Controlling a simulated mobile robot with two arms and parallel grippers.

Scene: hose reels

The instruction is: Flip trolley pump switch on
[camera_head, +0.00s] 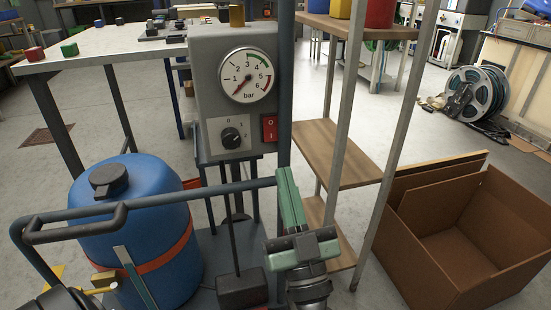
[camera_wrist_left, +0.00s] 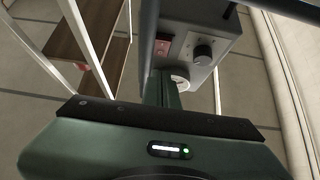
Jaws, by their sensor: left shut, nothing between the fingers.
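The grey pump control box (camera_head: 205,75) stands upright with a round pressure gauge (camera_head: 246,75), whose needle points to the low end. Below it are a black dial (camera_head: 231,136) and a red rocker switch (camera_head: 269,128) marked O above and I below. Which side of the rocker is pressed I cannot tell. My left gripper (camera_head: 286,178) is green, shut and empty, pointing up just below and right of the switch, apart from it. In the left wrist view the switch (camera_wrist_left: 161,48) shows past the closed fingers (camera_wrist_left: 160,85), beside the dial (camera_wrist_left: 203,54). My right gripper is not in view.
A blue tank (camera_head: 150,235) stands left on the trolley behind a dark handle bar (camera_head: 150,203). A blue-grey post (camera_head: 285,90) rises right beside the box. A shelf rack (camera_head: 335,150) and open cardboard box (camera_head: 470,235) are to the right. A workbench (camera_head: 100,42) is behind.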

